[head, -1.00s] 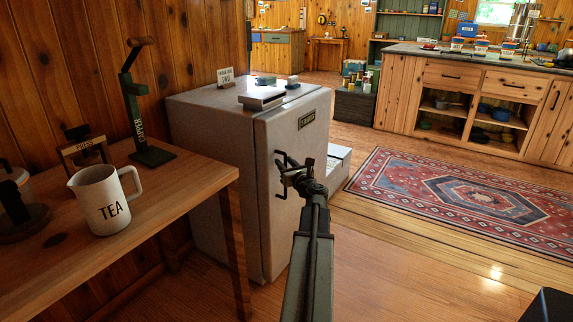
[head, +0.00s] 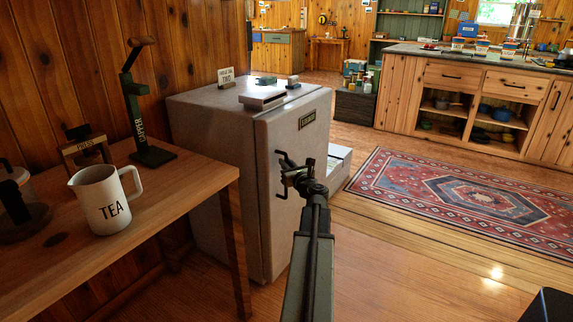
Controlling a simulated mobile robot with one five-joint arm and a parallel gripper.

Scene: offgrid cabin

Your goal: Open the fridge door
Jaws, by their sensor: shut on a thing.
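The fridge (head: 215,170) is a low, pale, worn box standing against the wood wall, right of the wooden table. Its door (head: 302,135) faces right, carries a dark name plate, and looks shut against the body. A dark handle (head: 281,161) sticks out from the door. My gripper (head: 291,173) is at the handle and shut on it. My arm reaches up from the bottom of the picture and hides the lower part of the door.
The wooden table (head: 165,215) at the left holds a white TEA mug (head: 101,200) and a green stand (head: 140,120). Small things lie on the fridge top. A pale box (head: 338,168) stands beyond the door. A patterned rug (head: 450,200) and open floor lie to the right.

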